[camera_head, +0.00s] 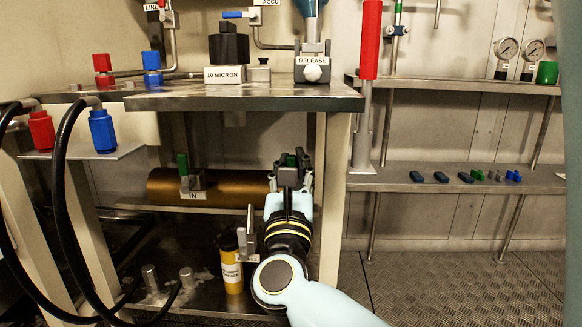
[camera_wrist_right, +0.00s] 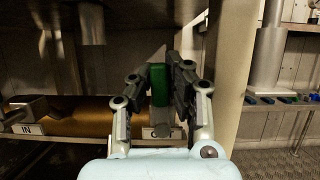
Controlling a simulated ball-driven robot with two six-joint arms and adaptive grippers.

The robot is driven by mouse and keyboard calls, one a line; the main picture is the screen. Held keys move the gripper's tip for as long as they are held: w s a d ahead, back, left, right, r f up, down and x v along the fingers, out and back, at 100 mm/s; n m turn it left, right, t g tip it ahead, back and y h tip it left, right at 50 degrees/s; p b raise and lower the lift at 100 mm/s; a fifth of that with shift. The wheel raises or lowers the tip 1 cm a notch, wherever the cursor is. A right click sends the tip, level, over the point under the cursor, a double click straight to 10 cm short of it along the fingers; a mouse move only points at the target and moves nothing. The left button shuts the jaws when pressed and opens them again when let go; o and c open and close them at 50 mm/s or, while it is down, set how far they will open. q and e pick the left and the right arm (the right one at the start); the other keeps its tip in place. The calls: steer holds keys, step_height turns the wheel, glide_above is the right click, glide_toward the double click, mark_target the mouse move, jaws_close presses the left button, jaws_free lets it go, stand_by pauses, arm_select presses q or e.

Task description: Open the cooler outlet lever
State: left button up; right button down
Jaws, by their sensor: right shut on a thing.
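The cooler is a brass cylinder (camera_head: 228,187) on a low shelf under the metal bench; its body also shows in the wrist view (camera_wrist_right: 82,113). My right gripper (camera_head: 292,165) is at the cooler's right end. In the wrist view my right gripper (camera_wrist_right: 160,80) is shut on the green outlet lever (camera_wrist_right: 158,84), which stands upright between the fingers. A label (camera_wrist_right: 160,132) below it is partly covered by the fingers. The green inlet lever (camera_head: 183,164) stands upright above the IN label (camera_head: 193,195). My left gripper is not in view.
The bench top (camera_head: 240,97) overhangs the cooler. A pale post (camera_wrist_right: 236,75) stands close to the right of my gripper. A yellow-labelled bottle (camera_head: 231,265) stands below. Black hoses (camera_head: 62,190) hang at left. A shelf with small blue and green parts (camera_head: 440,177) is at right.

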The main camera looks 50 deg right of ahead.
steer(key=shift+s+f, duration=0.1)
steer(key=shift+f, duration=0.1)
steer(key=c, duration=1.3)
jaws_free()
steer(key=shift+r, duration=0.1)
steer(key=shift+o, duration=0.3)
